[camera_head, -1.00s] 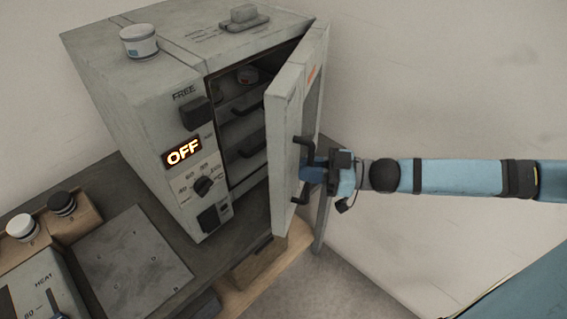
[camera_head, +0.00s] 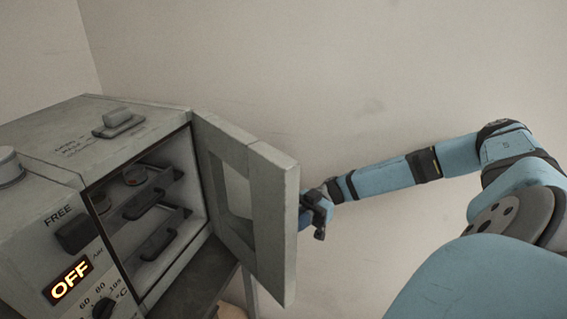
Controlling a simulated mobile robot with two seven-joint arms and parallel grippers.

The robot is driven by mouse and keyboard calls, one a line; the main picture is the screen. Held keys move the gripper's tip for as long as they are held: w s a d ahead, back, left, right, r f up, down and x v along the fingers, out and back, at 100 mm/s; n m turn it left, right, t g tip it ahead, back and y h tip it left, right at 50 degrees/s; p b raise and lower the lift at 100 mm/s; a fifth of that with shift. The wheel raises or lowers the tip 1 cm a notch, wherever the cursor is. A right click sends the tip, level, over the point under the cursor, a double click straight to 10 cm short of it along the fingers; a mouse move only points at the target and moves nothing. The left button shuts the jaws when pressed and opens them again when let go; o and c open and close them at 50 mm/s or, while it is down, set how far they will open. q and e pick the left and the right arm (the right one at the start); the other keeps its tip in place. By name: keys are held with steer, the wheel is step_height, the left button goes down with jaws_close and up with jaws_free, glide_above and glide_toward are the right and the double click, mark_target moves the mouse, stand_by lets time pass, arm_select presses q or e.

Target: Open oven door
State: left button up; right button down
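The grey oven (camera_head: 100,135) stands at the left with its front towards me. Its door (camera_head: 272,215) is hinged at the right side of the opening and stands wide open, its inner face with a recessed panel towards me. The chamber (camera_head: 150,240) is exposed and holds dark-handled trays (camera_head: 165,232). My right gripper (camera_head: 308,213) is at the outer side of the door, near its free edge. The door hides the fingertips and the handle, so I cannot tell whether it grips. My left gripper is out of view.
A lit OFF display (camera_head: 69,280), a dark knob (camera_head: 103,308) and a FREE switch block (camera_head: 76,235) are on the oven front. A white jar (camera_head: 9,167) and a grey block (camera_head: 118,121) sit on top.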

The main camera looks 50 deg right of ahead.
steer(key=shift+d, duration=0.35)
steer(key=c, duration=1.1)
jaws_free()
glide_toward(283, 154)
steer(key=a, duration=0.5)
steer(key=shift+w+f+b, duration=0.15)
steer(key=shift+w+b, duration=0.15)
steer(key=shift+w, duration=0.05)
